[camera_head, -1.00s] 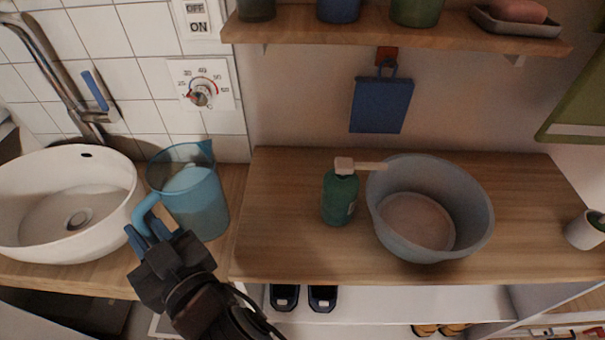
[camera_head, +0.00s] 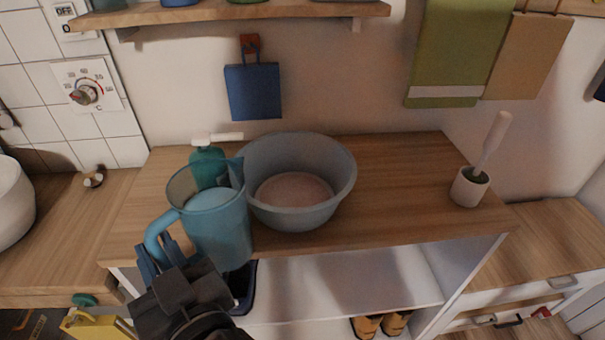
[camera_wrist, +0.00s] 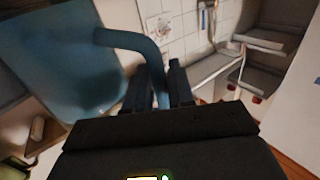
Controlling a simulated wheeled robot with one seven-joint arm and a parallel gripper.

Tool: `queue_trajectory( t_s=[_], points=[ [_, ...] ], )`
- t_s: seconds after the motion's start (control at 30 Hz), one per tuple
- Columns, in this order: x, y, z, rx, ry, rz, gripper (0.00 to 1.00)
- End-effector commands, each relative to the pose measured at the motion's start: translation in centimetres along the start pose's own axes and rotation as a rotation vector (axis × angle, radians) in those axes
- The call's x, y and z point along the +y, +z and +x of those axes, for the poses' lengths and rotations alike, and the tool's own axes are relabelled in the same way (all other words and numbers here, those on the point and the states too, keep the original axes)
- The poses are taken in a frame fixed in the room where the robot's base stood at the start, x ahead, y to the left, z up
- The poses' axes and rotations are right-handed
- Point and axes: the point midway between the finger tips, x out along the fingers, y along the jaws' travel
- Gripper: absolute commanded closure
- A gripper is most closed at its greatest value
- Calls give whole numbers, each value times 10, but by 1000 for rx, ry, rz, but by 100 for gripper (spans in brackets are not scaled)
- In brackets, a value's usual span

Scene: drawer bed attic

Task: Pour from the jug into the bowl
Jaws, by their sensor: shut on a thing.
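The blue translucent jug (camera_head: 219,228) is upright in the head view, in front of the counter and left of the bowl, with pale liquid inside. My gripper (camera_head: 163,256) is shut on the jug's handle at its left side. In the wrist view the jug (camera_wrist: 60,60) fills the left side, and its handle runs between the fingers of my gripper (camera_wrist: 165,88). The grey-blue bowl (camera_head: 341,181) stands on the wooden counter, its inside bottom pinkish. The jug's right edge overlaps the bowl's left edge in the head view; I cannot tell whether they touch.
A green pump bottle (camera_head: 208,154) stands behind the jug, partly hidden by it. A white brush holder (camera_head: 468,188) stands at the counter's right end. A wooden shelf (camera_head: 230,14) hangs above. The counter (camera_head: 400,190) between bowl and brush holder is clear.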

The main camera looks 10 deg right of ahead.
Motion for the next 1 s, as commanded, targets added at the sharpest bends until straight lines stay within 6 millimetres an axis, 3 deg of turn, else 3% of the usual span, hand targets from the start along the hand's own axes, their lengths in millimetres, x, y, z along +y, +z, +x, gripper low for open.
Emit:
queue_trajectory(
  t_s=[0.37, 1.0],
  points=[
    [1, -3, 0, 0, 3, 4, 100],
    [17, -75, 3, -50, 3, 256, 100]
  ],
)
